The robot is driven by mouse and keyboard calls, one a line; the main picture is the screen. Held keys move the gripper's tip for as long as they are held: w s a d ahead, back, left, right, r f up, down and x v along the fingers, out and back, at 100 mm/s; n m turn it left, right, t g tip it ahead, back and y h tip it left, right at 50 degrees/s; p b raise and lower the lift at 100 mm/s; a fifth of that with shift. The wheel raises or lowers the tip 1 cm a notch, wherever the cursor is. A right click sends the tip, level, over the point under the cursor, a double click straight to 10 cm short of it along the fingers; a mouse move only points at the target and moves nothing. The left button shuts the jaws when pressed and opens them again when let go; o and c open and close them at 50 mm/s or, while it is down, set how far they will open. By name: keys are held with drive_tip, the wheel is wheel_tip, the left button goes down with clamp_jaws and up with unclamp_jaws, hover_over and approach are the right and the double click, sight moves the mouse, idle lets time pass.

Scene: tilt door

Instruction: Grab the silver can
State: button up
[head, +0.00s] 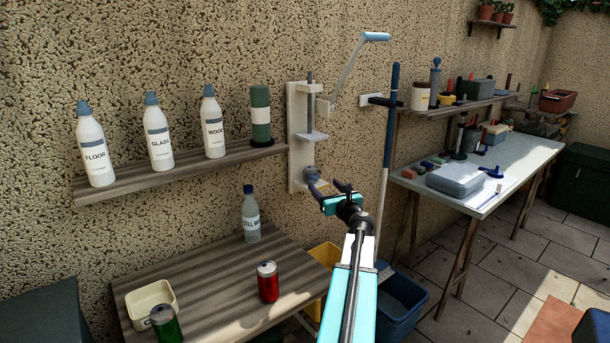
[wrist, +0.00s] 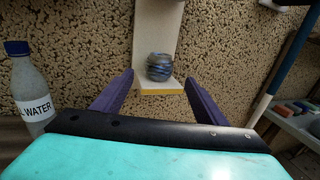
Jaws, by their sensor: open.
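A small, squat, grey-blue can (wrist: 160,66) with a banded, crumpled-looking side sits on the lower shelf of a white wall-mounted press (wrist: 153,22). It is the only can here close to silver. In the head view the can (head: 311,173) shows just beyond my gripper (head: 326,186). My gripper is open, and its two purple fingers point toward the press. In the wrist view the can appears between the fingertips, a little beyond them, with nothing held. I cannot tell the exact gap.
A water bottle (head: 250,215), red can (head: 267,282), green can (head: 165,323) and cream tub (head: 151,299) stand on the low table (head: 212,270). A shelf (head: 180,171) holds several bottles at left. A blue pole (head: 389,130) stands right of the press.

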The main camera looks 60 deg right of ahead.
sight(314, 174)
drive_tip(key=shift+w+d, duration=0.1)
drive_tip(key=shift+w, duration=0.05)
drive_tip(key=shift+p+x, duration=0.6)
drive_tip(key=shift+x, duration=3.55)
drive_tip(key=shift+d, duration=0.1)
drive_tip(key=shift+p+x, duration=0.65)
drive_tip(key=shift+x, duration=1.85)
drive_tip(key=c, duration=1.2)
drive_tip(key=shift+r, duration=0.15)
